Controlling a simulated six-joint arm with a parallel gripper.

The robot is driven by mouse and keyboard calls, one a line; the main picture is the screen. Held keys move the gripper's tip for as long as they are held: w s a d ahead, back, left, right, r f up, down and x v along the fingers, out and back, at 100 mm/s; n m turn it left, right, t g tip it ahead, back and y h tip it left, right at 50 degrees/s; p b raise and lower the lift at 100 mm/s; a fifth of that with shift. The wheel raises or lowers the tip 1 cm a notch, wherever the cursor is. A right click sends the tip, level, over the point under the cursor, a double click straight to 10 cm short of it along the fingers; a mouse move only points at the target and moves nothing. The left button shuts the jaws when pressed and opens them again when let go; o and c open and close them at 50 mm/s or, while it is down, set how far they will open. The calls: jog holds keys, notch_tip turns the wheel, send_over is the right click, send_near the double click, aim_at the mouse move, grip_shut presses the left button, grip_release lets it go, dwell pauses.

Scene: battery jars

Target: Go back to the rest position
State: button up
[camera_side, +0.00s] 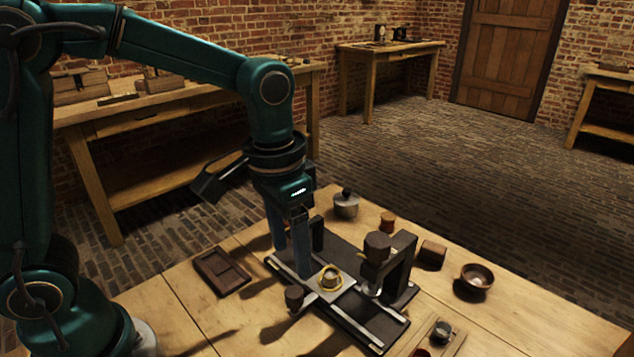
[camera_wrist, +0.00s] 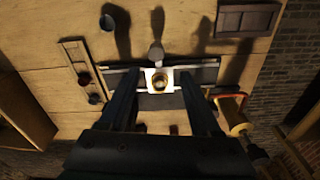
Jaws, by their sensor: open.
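My gripper (camera_side: 291,262) is open, pointing straight down over the bench, with its two long fingers apart. In the wrist view my gripper (camera_wrist: 158,74) has its fingers on either side of a pale plate (camera_wrist: 151,73) holding a small ringed round piece (camera_wrist: 161,81). Nothing shows clamped between the fingers. In the side view the round piece with a yellow ring (camera_side: 331,278) sits on the pale plate (camera_side: 345,284), just right of the fingers. The plate rests on a dark railed fixture (camera_side: 343,250). Whether the fingertips touch the fixture cannot be told.
A dark upright stand (camera_side: 401,262) with a round head (camera_side: 377,248) rises close right of my gripper. A compartment tray (camera_side: 222,272) lies left. A lidded pot (camera_side: 346,204), a block (camera_side: 433,254) and a bowl (camera_side: 477,279) stand around. Above the fixture is open air.

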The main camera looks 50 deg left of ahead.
jog(key=s+a+r+n+t, duration=0.1)
jog(key=s+a+r+t, duration=0.1)
jog(key=s, duration=0.3)
jog(key=s+a+r+n+t, duration=0.1)
jog(key=s+a+r+t, duration=0.1)
jog(key=s, duration=0.2)
jog(key=shift+s+a+t, duration=0.4)
